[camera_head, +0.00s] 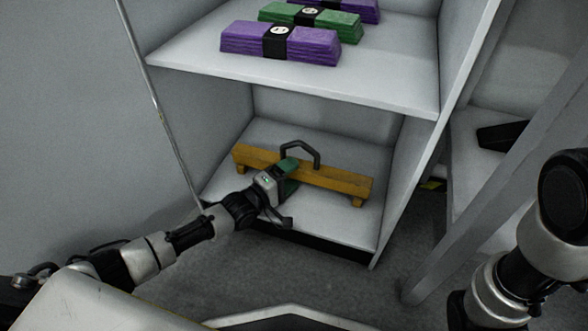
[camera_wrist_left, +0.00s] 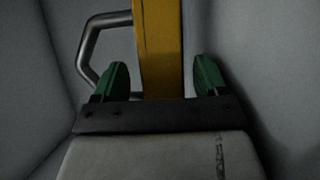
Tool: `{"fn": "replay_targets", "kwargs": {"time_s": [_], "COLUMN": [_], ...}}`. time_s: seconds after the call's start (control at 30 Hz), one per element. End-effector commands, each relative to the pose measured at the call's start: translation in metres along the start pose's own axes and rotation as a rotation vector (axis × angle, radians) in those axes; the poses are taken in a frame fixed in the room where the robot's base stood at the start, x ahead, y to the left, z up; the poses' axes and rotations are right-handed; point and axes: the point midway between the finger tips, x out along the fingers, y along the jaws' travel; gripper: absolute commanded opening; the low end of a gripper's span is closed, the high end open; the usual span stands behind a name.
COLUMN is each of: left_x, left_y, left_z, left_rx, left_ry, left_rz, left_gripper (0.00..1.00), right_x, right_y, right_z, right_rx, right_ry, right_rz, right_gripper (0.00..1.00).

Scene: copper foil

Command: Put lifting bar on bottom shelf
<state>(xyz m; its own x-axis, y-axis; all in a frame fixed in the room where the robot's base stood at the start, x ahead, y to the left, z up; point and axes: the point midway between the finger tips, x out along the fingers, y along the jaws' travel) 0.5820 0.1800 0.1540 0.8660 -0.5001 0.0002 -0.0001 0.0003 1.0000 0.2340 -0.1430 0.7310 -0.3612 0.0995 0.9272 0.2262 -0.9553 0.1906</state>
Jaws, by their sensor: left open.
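The lifting bar (camera_head: 338,183) is a long yellow bar with small feet and a dark loop handle. It rests on the bottom shelf (camera_head: 335,217) of the white cabinet. My left gripper (camera_head: 290,176) reaches in at the front of the bar, near its middle and just beside the handle. In the left wrist view, its green fingertips (camera_wrist_left: 158,80) are apart, with the yellow bar (camera_wrist_left: 158,45) showing between them and the grey handle (camera_wrist_left: 92,45) to the left. Whether the fingers touch the bar cannot be told. My right gripper does not show; only part of the right arm does.
The upper shelf (camera_head: 385,93) holds purple and green bundles with black bands (camera_head: 279,42). The cabinet's right side wall (camera_head: 415,150) stands close to the bar's right end. A dark object (camera_head: 502,136) lies in the neighbouring compartment. Grey floor is open in front.

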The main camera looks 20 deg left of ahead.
Motion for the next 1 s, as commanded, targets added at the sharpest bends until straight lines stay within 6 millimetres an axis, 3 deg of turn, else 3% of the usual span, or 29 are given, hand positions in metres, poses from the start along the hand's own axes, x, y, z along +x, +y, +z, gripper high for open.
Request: {"fn": "replay_targets", "kwargs": {"time_s": [0.1, 0.4, 1.0], "left_x": [-0.021, -0.056, -0.059], "left_y": [0.006, 0.002, 0.001], "left_z": [0.0, 0.0, 0.0], "left_rx": [0.0, 0.0, 0.0], "left_ry": [0.0, 0.0, 0.0], "left_rz": [-0.005, -0.002, 0.0], "left_gripper": [0.73, 0.73, 0.73], "right_x": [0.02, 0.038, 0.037], "right_y": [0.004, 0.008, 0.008], "right_z": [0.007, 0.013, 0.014], "right_rx": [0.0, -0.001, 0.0], "right_ry": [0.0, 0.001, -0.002], "right_rz": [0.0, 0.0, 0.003], "right_gripper": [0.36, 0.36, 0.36]}}
